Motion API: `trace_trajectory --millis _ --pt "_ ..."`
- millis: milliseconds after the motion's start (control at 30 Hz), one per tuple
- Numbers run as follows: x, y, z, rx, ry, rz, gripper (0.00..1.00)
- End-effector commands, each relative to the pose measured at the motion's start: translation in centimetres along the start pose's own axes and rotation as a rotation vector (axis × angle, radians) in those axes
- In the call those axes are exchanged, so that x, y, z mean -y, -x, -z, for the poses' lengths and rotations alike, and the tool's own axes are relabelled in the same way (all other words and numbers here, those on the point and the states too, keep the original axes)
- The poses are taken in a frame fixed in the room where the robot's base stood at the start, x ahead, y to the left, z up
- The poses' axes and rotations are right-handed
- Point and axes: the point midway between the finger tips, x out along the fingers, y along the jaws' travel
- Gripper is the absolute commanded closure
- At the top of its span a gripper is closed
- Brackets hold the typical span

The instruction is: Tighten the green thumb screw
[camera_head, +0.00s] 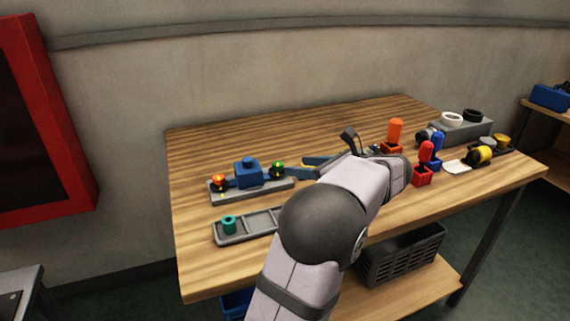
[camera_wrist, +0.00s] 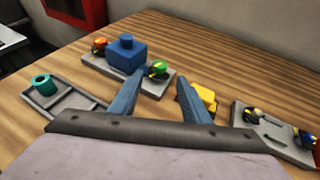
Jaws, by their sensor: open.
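The green thumb screw (camera_head: 278,168) sits at the right end of a grey base plate (camera_head: 222,195), beside a blue block (camera_head: 248,175). In the wrist view the green screw (camera_wrist: 160,69) has a yellow mark and appears near the tip of my left finger. My gripper (camera_wrist: 164,78) is open, with nothing seen held between its two blue-grey fingers. I cannot tell whether a finger touches the screw. An orange thumb screw (camera_wrist: 99,44) is at the other end of the plate, left of the blue block (camera_wrist: 125,50).
A grey compartment tray (camera_head: 262,222) with a teal ring (camera_head: 229,224) lies in front of the plate. A yellow item (camera_wrist: 203,96) lies beside my right finger. Red (camera_head: 423,165), orange (camera_head: 394,135) and blue upright parts stand on the right side. The table's back left is clear.

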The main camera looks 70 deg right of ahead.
Motion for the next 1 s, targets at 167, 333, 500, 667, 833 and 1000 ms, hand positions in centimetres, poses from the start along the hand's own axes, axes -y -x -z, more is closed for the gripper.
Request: trace_trajectory --millis 167,333,500,667,833,1000 --pt "-0.1 -0.3 -0.1 0.003 -0.011 -0.002 0.57" --pt "-0.1 -1.6 -0.1 0.003 -0.011 -0.003 0.57" --pt "-0.1 -3.9 -0.1 0.004 -0.01 -0.005 0.57" --pt "-0.1 -5.8 -0.1 0.003 -0.009 -0.003 0.57" --pt "-0.1 -7.0 -0.1 0.004 -0.009 -0.002 0.57" --pt "0.0 -7.3 -0.1 0.004 -0.009 0.0 0.57"
